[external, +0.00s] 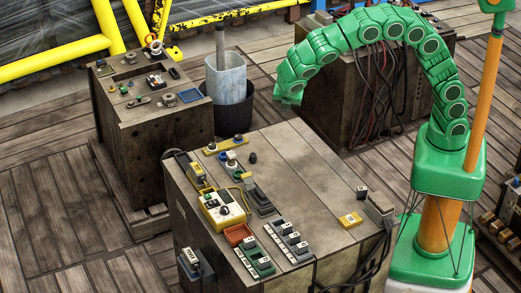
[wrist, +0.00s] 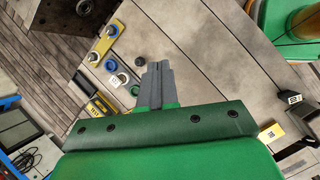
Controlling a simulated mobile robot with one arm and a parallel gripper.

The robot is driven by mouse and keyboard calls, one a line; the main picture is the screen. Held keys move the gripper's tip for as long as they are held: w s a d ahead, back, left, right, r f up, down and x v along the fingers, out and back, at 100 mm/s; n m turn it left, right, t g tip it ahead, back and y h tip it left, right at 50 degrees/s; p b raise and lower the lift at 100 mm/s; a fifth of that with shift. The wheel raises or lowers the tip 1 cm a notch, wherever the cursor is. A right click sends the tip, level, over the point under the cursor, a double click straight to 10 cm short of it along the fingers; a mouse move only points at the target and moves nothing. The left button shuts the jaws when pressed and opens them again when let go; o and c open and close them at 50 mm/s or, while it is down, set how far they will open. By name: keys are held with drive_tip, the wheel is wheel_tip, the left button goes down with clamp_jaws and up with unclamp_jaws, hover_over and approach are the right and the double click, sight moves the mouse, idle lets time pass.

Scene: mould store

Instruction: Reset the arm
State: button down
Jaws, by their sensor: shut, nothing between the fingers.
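My arm is green and segmented. In the external view it rises from my green base at the right, arches up and over to the left, and its end (external: 287,94) hangs in the air above and behind the near worktable. The fingers cannot be made out there. In the wrist view my gripper (wrist: 157,66) shows as two grey fingers pressed together, with nothing between them. They point out over the wooden surfaces below and appear to touch nothing.
A second wooden block (external: 143,118) stands at the left, a bucket (external: 226,80) behind. The table's middle is clear.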

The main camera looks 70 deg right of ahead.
drive_tip(key=s+d+r+m+g+y, duration=0.1)
drive_tip(key=s+d+r+m, duration=0.35)
drive_tip(key=s+d, duration=0.4)
drive_tip(key=s+d+r+m+g+y, duration=0.1)
drive_tip(key=s+d+r+m+g, duration=0.1)
drive_tip(key=s+d+r+m, duration=0.5)
drive_tip(key=s+d+f+m+y, duration=0.1)
drive_tip(key=s+m, duration=0.1)
drive_tip(key=s, duration=0.6)
drive_tip(key=s+d+f+m+y, duration=0.1)
drive_tip(key=s+m, duration=0.2)
drive_tip(key=s, duration=0.6)
drive_tip(key=s+d+f+m+g, duration=0.1)
drive_tip(key=s+d+m, duration=0.1)
drive_tip(key=s, duration=0.7)
drive_tip(key=shift+f+m+y, duration=0.4)
drive_tip(key=shift+m, duration=0.05)
drive_tip(key=c, duration=1.8)
unclamp_jaws()
drive_tip(key=shift+s+d, duration=0.1)
